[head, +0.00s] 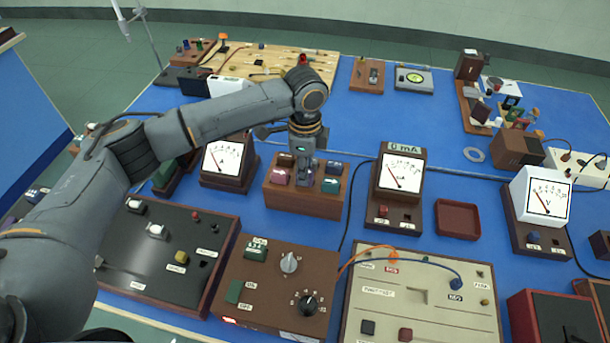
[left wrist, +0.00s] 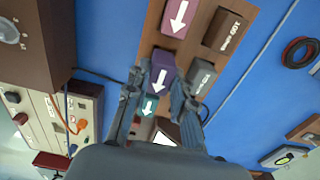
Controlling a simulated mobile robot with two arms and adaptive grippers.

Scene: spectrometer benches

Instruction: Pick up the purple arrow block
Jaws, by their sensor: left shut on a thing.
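The purple arrow block (left wrist: 162,74) shows in the left wrist view between my left gripper's fingers (left wrist: 158,84), its white arrow visible. In the head view my left gripper (head: 304,180) points down over the middle of a brown wooden rack (head: 305,203), and its fingers mostly hide the purple block. The gripper is shut on this block. I cannot tell whether the block is clear of the rack. My right gripper is not in view.
Meters stand on both sides, one on the left (head: 223,159) and one on the right (head: 400,175). A brown control box (head: 262,268) lies in front. An empty red tray (head: 457,219) is farther right.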

